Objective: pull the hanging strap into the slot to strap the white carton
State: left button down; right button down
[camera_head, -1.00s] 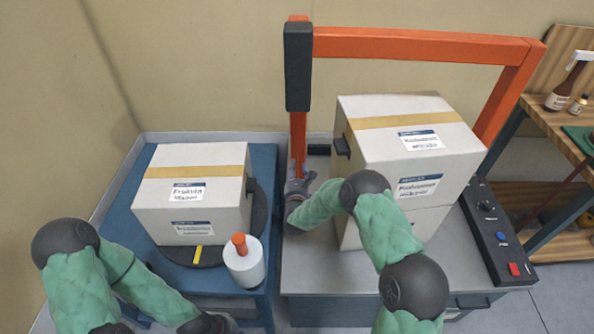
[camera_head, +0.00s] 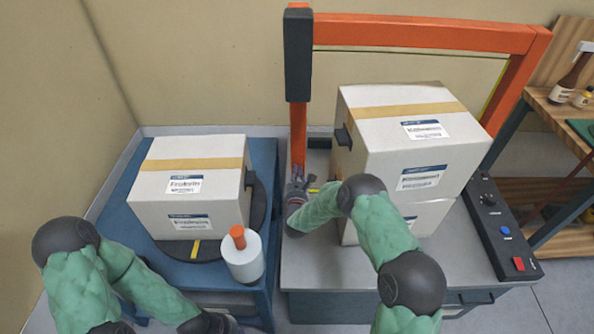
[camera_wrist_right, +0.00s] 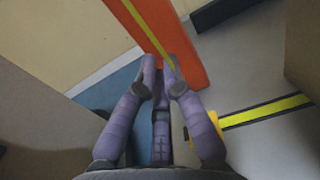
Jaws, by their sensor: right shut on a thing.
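White cartons (camera_head: 400,131) stand stacked on the grey table under the orange arch (camera_head: 420,38). My right gripper (camera_head: 299,182) is low beside the arch's left post, left of the stack. In the right wrist view its fingers (camera_wrist_right: 160,68) are shut on the lower end of the yellow hanging strap (camera_wrist_right: 147,35), which runs down in front of the orange post. A dark slot (camera_wrist_right: 268,110) with a yellow strip along it crosses the table, right of the fingers; a yellow block (camera_wrist_right: 205,126) is partly hidden by a finger. My left gripper (camera_head: 208,323) is low at the bottom edge, its fingertips unclear.
Another carton (camera_head: 190,216) sits on a dark turntable on the blue table (camera_head: 118,225), with a white roll with an orange knob (camera_head: 242,258) in front. A control panel (camera_head: 503,237) lies right of the stack. A wooden shelf (camera_head: 560,110) stands at far right.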

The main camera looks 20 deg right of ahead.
jog(key=shift+r, duration=0.1)
jog(key=c, duration=1.3)
grip_release()
jog(key=shift+s, duration=0.1)
jog(key=v, duration=1.2)
